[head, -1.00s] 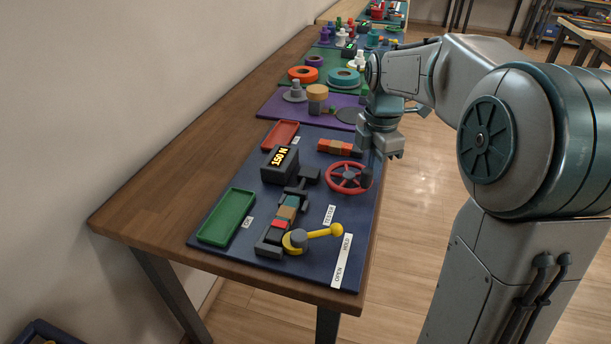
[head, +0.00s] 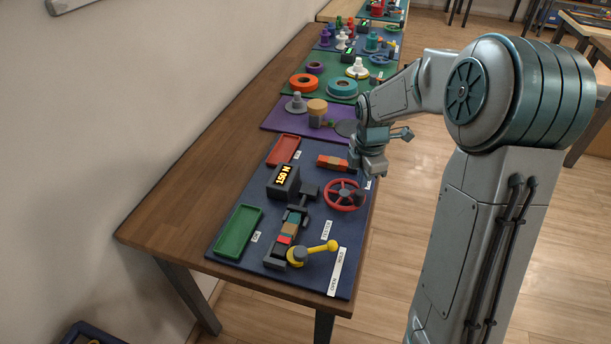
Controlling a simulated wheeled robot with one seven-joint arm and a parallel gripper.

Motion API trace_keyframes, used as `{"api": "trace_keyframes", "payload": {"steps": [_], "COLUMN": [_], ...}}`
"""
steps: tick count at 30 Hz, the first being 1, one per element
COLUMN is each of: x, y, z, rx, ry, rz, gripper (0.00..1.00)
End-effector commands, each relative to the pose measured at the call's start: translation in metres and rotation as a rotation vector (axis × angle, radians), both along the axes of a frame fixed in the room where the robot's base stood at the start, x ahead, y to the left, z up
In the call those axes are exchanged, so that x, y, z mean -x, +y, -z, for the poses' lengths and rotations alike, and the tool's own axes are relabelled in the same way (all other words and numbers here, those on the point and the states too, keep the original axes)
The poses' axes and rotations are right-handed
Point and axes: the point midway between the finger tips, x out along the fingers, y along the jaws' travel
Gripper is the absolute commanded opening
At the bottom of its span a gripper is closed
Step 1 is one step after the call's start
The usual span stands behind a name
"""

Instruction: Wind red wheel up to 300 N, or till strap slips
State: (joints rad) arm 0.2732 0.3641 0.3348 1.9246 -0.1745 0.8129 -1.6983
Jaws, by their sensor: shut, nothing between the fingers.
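The red wheel (head: 343,181) stands at the right edge of the dark blue board (head: 228,269), with a dark upright piece at its right rim. My gripper (head: 367,175) is shut and empty just above and beyond the right rim; I cannot tell whether it touches the wheel. The black force display (head: 284,181) reads 150 N. A strap of teal, brown and red pieces (head: 291,224) lies in the dark clamp track in front of the display. The yellow lever (head: 318,247) points right, towards the HOLD end of the OPEN/HOLD label (head: 337,272).
An empty green tray (head: 238,232) lies at the left and an empty red tray (head: 283,150) at the back. An orange striped piece (head: 333,163) lies behind the wheel. A purple board (head: 282,119) and others follow behind. The wooden table (head: 185,205) is bare at left.

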Motion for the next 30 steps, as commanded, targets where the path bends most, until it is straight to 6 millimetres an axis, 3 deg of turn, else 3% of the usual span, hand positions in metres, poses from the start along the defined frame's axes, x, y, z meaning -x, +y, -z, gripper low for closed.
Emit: {"api": "trace_keyframes", "payload": {"steps": [1,20,30], "x": [0.003,0.030,0.038], "y": [-0.001,0.000,0.021], "z": [-0.009,0.001,0.004], "rx": [0.000,-0.007,-0.007], "ry": [0.010,0.067,0.068], "rz": [-0.001,-0.033,-0.038], "gripper": [0.00,0.00,0.00]}}
